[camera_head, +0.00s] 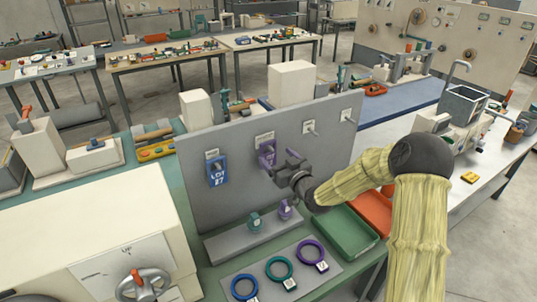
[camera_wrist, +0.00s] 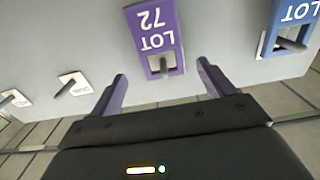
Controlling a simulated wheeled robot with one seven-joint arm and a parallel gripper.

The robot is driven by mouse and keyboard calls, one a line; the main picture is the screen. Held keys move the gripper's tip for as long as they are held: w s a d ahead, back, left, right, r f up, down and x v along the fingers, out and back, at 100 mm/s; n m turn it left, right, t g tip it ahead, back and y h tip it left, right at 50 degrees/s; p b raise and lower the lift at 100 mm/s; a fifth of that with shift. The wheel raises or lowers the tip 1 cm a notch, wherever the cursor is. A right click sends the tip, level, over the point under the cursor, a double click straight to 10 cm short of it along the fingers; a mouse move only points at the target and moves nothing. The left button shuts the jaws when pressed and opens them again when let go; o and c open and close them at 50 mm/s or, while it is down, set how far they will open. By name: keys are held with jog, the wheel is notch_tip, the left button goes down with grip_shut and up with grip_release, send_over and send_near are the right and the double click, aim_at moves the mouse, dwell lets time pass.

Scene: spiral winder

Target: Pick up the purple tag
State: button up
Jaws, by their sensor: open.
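The purple tag (camera_head: 266,153) hangs on a peg of the upright grey board, partly hidden behind my gripper in the head view. In the wrist view the purple tag (camera_wrist: 152,28) appears upside down and reads LOT 72. The peg passes through the slot at its end. My gripper (camera_head: 284,165) is in front of the board, close to the tag. In the wrist view my gripper (camera_wrist: 162,72) is open, with one finger on each side of the tag's slotted end. Nothing is held between the fingers.
A blue LOT 27 tag (camera_head: 217,170) hangs left of the purple one. Two empty pegs (camera_head: 311,128) are to the right. A teal piece (camera_head: 255,221) and a purple piece (camera_head: 285,209) stand on the ledge below. Green tray (camera_head: 345,233) and orange tray (camera_head: 372,213) lie at lower right.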

aim_at(269, 145)
jog(key=shift+p+x, duration=0.75)
jog(key=shift+x, duration=1.1)
jog(key=shift+s+a+r, duration=0.1)
jog(key=shift+r, duration=0.05)
jog(key=c, duration=1.1)
jog(key=shift+r, duration=0.2)
jog(key=shift+r+b, duration=0.55)
jog(key=shift+b, duration=0.2)
jog(key=b+v, duration=0.5)
jog(key=v, duration=1.3)
jog(key=shift+b, duration=0.4)
